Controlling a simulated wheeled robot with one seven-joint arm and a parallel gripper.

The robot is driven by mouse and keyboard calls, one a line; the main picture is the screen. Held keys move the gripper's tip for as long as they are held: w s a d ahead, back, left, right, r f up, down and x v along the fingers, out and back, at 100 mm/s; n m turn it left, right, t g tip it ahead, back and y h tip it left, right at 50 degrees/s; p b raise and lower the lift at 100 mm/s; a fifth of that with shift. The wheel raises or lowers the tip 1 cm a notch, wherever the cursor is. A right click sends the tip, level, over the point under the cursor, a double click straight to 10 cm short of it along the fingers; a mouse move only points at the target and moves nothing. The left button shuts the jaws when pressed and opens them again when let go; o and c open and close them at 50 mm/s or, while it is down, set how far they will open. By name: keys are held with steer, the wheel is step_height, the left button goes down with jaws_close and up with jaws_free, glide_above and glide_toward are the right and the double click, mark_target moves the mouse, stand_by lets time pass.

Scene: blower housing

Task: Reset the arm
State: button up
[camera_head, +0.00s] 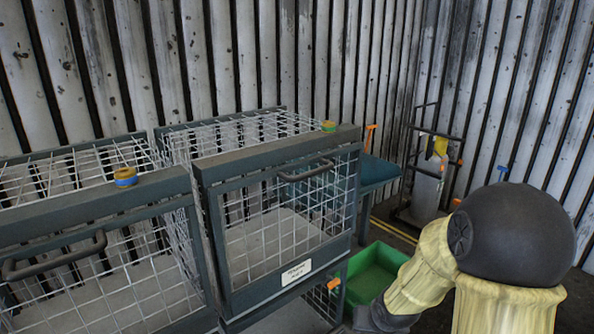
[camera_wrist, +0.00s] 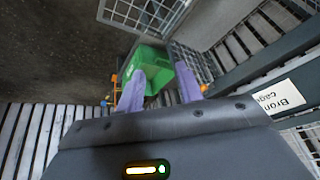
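My gripper (camera_wrist: 160,84) shows in the wrist view with its two purple fingers apart and nothing between them. A green crate (camera_wrist: 152,62) shows beyond the fingers, at a distance. In the head view my arm is bent at the lower right, and my gripper itself is not seen there. The green crate (camera_head: 372,268) is on the floor left of my arm, partly hidden by it.
Wire cages (camera_head: 230,190) with dark frames fill the left and middle; one bears a white label (camera_head: 296,271). Tape rolls (camera_head: 125,177) (camera_head: 329,127) lie on top. A blue-topped table (camera_head: 379,171) and a cart (camera_head: 428,175) stand behind, before a corrugated wall.

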steer(key=s+a+r+n+g, duration=0.2)
steer(key=s+r, duration=0.3)
steer(key=s, duration=0.8)
step_height(320, 180, up, 14)
steer(key=p, duration=1.4)
steer(key=shift+r+g, duration=0.25)
steer(key=shift+g, duration=0.05)
